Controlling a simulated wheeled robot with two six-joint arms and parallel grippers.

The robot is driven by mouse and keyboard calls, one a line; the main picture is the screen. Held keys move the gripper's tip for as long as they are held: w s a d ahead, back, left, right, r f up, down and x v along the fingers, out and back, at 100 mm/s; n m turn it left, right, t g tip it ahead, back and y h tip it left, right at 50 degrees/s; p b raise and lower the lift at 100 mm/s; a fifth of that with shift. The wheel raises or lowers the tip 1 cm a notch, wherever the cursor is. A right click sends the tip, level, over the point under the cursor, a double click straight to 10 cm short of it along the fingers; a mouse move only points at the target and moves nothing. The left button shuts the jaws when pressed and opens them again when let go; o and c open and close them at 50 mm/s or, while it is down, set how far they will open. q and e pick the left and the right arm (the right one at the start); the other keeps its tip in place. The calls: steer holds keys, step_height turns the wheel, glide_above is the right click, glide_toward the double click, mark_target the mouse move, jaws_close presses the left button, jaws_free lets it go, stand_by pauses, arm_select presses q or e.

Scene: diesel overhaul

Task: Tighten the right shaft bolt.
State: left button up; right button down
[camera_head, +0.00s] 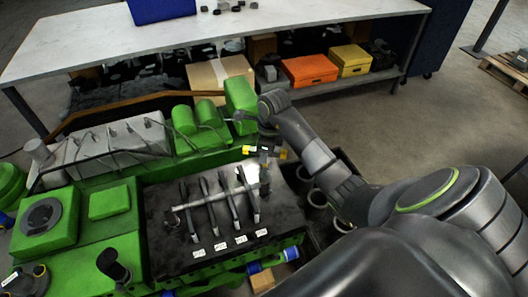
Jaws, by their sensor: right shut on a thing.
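The grey rocker shaft (210,199) lies across the dark top of the green engine, with several dark rocker arms (228,195) on it. My right gripper (265,165) reaches in from the right and points down over the shaft's right end. It is shut on a small upright grey piece there, which looks like the right shaft bolt (265,178). The fingers hide most of the bolt, and its seating cannot be made out.
White labels (220,245) line the front of the engine top. Green covers (198,125) rise behind my right gripper. A white workbench (180,40) stands behind, with an orange box (309,70), a yellow box (350,60) and a cardboard box (215,72) below.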

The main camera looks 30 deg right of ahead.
steer(key=m+p, duration=0.1)
steer(key=m, duration=0.6)
steer(key=shift+h, duration=0.4)
steer(key=m+p, duration=0.2)
steer(key=m, duration=0.3)
steer(key=shift+m+h, duration=0.3)
steer(key=shift+m, duration=0.1)
steer(key=m+b, duration=0.1)
steer(key=b, duration=0.1)
steer(key=shift+f+m+b, duration=0.4)
steer(key=shift+r+m, duration=0.1)
steer(key=shift+m, duration=0.2)
steer(key=shift+r, duration=0.25)
steer(key=shift+d, duration=0.1)
